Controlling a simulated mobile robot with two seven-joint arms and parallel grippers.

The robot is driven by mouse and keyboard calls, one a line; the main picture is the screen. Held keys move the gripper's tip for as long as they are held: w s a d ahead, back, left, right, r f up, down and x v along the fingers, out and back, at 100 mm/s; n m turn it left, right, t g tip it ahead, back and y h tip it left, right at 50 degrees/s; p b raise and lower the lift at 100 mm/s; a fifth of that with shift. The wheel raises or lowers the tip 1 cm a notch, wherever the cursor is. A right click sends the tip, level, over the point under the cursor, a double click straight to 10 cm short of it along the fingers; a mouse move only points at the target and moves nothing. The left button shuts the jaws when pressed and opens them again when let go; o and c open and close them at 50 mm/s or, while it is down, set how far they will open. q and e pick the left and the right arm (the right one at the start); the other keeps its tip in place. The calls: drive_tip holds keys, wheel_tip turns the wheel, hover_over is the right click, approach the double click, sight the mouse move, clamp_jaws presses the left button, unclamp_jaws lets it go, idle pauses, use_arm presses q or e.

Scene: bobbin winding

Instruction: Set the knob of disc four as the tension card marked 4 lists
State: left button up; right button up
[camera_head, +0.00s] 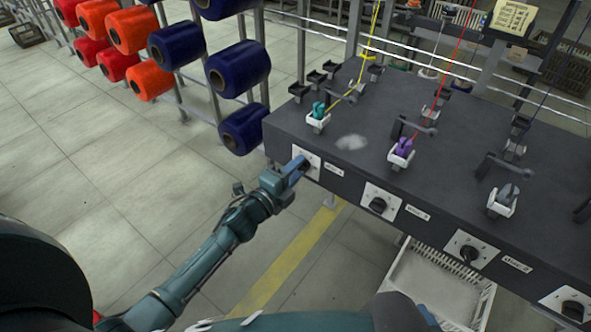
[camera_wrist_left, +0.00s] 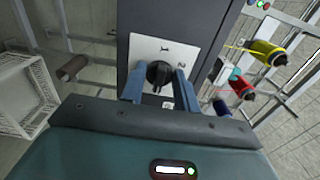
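A row of black knobs on white plates runs along the front of the dark machine table (camera_head: 352,190). My left gripper (camera_head: 300,168) is at the leftmost knob plate (camera_head: 313,158). In the left wrist view, the two blue fingers of this gripper (camera_wrist_left: 160,88) stand apart on either side of a black knob (camera_wrist_left: 158,72), with narrow gaps beside it. The other knobs are the second (camera_head: 378,205), third (camera_head: 468,254) and fourth (camera_head: 573,309) from the left. Small labels beside them are too small to read. A yellowish card (camera_head: 513,17) stands at the back; its writing is unreadable. My right gripper is not visible.
Racks of orange, red and blue thread spools (camera_head: 238,68) stand left of the table. Yarn guides and clamps (camera_head: 402,152) sit on its top. A white crate (camera_head: 440,285) is below the table front.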

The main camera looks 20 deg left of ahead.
use_arm(q)
drive_tip(key=o, duration=0.4)
drive_tip(key=shift+s, duration=0.1)
drive_tip(key=v, duration=1.3)
